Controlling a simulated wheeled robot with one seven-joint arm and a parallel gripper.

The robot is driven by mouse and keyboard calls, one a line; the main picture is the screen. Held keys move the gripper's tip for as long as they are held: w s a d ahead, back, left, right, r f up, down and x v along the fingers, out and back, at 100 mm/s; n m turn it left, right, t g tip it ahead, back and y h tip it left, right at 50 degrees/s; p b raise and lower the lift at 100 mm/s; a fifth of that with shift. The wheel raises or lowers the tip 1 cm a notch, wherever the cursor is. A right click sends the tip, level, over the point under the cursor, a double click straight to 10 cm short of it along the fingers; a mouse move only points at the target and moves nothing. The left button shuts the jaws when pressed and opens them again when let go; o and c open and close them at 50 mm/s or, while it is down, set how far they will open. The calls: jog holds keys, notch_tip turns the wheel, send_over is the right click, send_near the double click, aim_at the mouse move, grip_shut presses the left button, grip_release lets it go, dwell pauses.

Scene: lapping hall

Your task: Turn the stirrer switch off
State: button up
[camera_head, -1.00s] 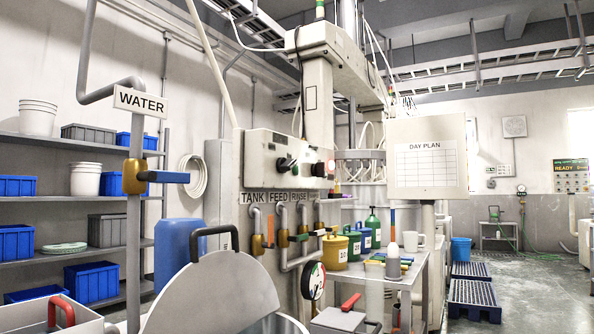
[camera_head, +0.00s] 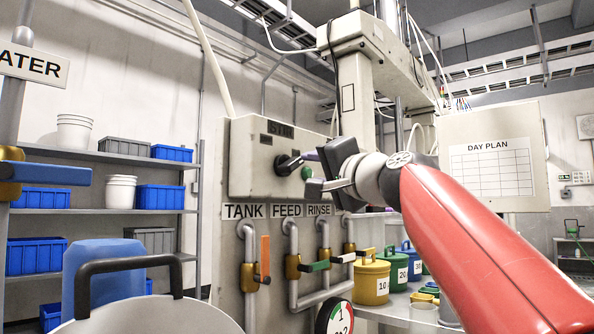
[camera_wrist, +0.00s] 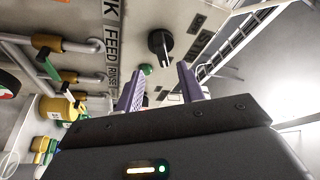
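The stirrer switch is a black rotary knob (camera_head: 285,165) on the front of a pale control box (camera_head: 252,168), under a dark label partly reading "STIR". The knob also shows in the wrist view (camera_wrist: 160,44), standing out from the panel beyond my fingers. I cannot tell its setting. My gripper (camera_head: 310,172) is at the right of the knob in the head view. In the wrist view my two purple fingers (camera_wrist: 159,70) are apart with nothing between them. The knob appears ahead of the gap, and I see no clear contact.
A green button (camera_wrist: 147,70) sits beside the knob. Below the box are pipes with valve handles, such as an orange one (camera_head: 265,258), under TANK, FEED and RINSE labels. A yellow canister (camera_head: 371,283) stands on a bench at the right. A round lid (camera_head: 150,315) is in front.

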aim_at(296, 166)
jog(key=p+x, duration=0.2)
jog(key=x, duration=0.1)
jog(key=p+x, duration=0.1)
jog(key=x, duration=0.3)
jog(key=shift+r+p, duration=0.25)
jog(key=shift+p, duration=0.15)
jog(key=shift+w+a+f, duration=0.1)
jog(key=shift+w+a, duration=0.15)
jog(key=shift+w, duration=0.05)
jog(key=shift+c, duration=0.5)
grip_shut()
